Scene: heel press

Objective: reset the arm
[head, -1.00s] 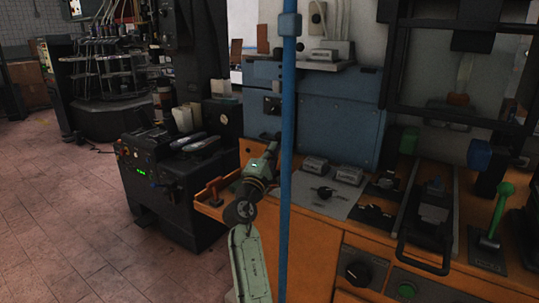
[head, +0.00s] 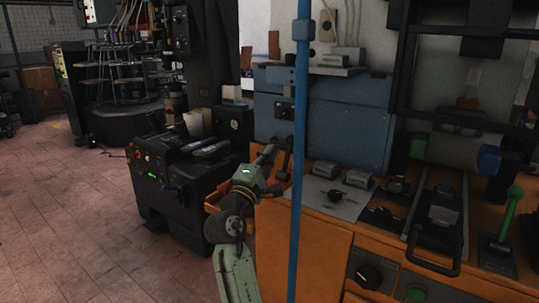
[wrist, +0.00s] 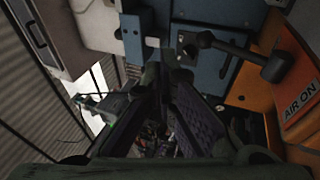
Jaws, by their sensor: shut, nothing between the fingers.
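My pale green arm (head: 237,262) rises from the bottom of the head view. My gripper (head: 268,153) is at its end, small and dark, left of the blue pole and in front of the blue cabinet. In the wrist view the dark fingers of my gripper (wrist: 166,68) are together with nothing between them. A black-knobbed lever (wrist: 238,50) stands to the right of the fingers, apart from them in that view. An orange panel (wrist: 296,85) marked "AIR ON" is beside it.
A blue pole (head: 300,130) stands close right of my arm. The orange bench (head: 330,262) carries switches, a black slide (head: 440,225) and a green-handled lever (head: 508,220). A black machine (head: 165,195) stands at left. The tiled floor (head: 70,215) is open.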

